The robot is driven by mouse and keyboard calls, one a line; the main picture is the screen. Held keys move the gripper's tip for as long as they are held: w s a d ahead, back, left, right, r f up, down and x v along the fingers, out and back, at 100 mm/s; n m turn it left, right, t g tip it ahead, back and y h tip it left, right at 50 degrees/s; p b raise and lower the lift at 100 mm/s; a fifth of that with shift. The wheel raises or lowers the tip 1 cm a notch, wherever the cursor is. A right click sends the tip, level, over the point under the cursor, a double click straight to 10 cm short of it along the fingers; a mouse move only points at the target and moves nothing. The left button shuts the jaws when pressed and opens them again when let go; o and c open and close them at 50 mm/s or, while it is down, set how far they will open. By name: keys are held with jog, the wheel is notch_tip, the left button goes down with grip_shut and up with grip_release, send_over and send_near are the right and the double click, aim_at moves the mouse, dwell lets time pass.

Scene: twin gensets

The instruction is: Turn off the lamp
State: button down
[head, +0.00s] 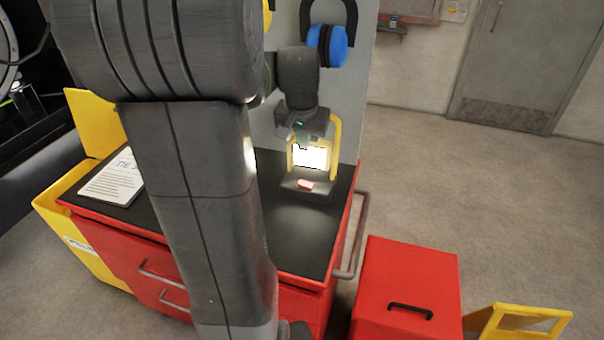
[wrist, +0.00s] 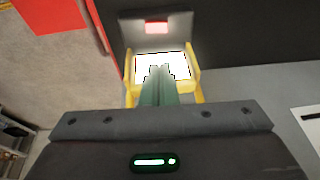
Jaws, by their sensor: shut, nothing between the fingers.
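The lamp (head: 312,158) stands on the black top of a red cabinet, with a yellow frame and a bright, lit panel. It also shows in the wrist view (wrist: 180,66). A red switch (head: 305,185) sits on the lamp's dark base in front of the panel, and it shows in the wrist view (wrist: 157,27) too. My gripper (head: 303,143) is above the lamp, by the top of its frame. In the wrist view its closed fingers (wrist: 158,73) overlap the lit panel and hold nothing. They appear apart from the switch. Whether they touch the lamp I cannot tell.
The red cabinet (head: 130,243) has papers (head: 113,182) on its left side. Blue ear defenders (head: 328,45) hang on the grey panel behind the lamp. A red toolbox (head: 408,290) and a yellow stand (head: 515,325) are at the lower right.

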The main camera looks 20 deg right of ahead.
send_near(302, 182)
jog(key=p+x, duration=0.1)
jog(key=x, duration=0.4)
jog(key=shift+w+d+f, duration=0.1)
jog(key=shift+d+f, duration=0.05)
jog(key=shift+d, duration=0.05)
jog(key=shift+w+f, duration=0.1)
jog(key=shift+f, duration=0.5)
jog(key=shift+a, duration=0.1)
